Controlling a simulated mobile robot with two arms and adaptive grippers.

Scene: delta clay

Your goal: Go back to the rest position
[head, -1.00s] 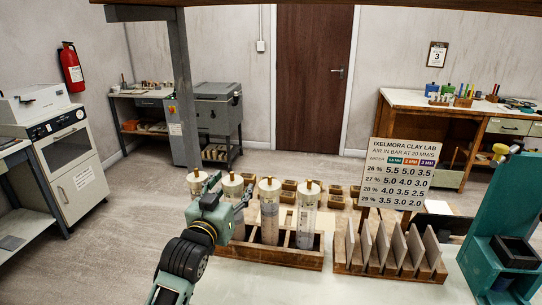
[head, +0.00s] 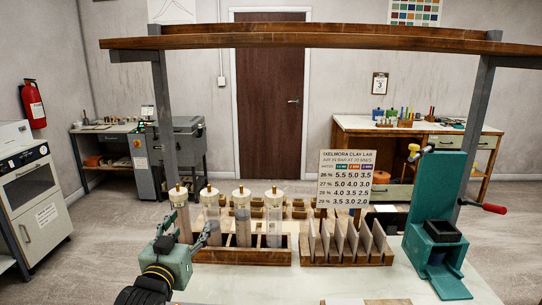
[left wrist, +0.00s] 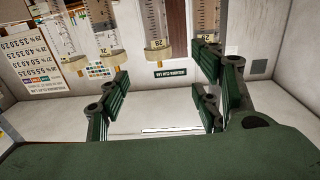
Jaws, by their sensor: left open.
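My left gripper (head: 190,232) is at the lower left of the head view, just in front of the left end of a wooden rack (head: 240,256). Its fingers are apart and nothing is between them. In the left wrist view the open fingers (left wrist: 164,92) frame empty space, with several clear cylinders (left wrist: 151,22) beyond, seen upside down. In the head view these upright cylinders (head: 243,218) have brass-tipped pale caps and stand in the rack. The gripper partly hides the leftmost one. My right gripper is not in view.
A wooden holder with upright grey slabs (head: 341,243) and a number sign (head: 346,178) stand right of the rack. A teal press (head: 436,205) with a red handle stands at the right. A wooden beam (head: 300,40) spans above. The pale tabletop (head: 300,284) in front is mostly clear.

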